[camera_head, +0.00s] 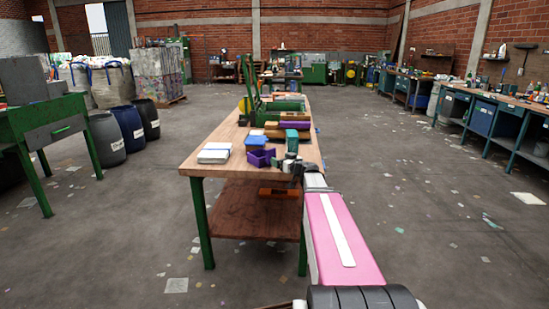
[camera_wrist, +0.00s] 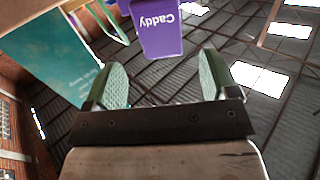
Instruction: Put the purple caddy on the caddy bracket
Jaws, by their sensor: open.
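The purple caddy (camera_head: 262,157) sits near the front edge of the wooden table. In the wrist view the purple caddy (camera_wrist: 160,28) shows the word "Caddy" upside down, ahead of the fingertips. My gripper (camera_head: 293,165) is at the table's front right part, just right of the caddy. In the wrist view my gripper (camera_wrist: 163,72) has its two green-padded fingers wide apart, with nothing between them. The caddy appears apart from the fingers. I cannot pick out the caddy bracket with certainty in either view.
A teal box (camera_head: 291,140) stands close behind my gripper; a teal surface (camera_wrist: 55,52) fills the wrist view's upper left. A blue bin (camera_head: 256,143) is behind the caddy. A white stack (camera_head: 214,153) lies left on the wooden table (camera_head: 202,169). Bare tabletop shows at front left.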

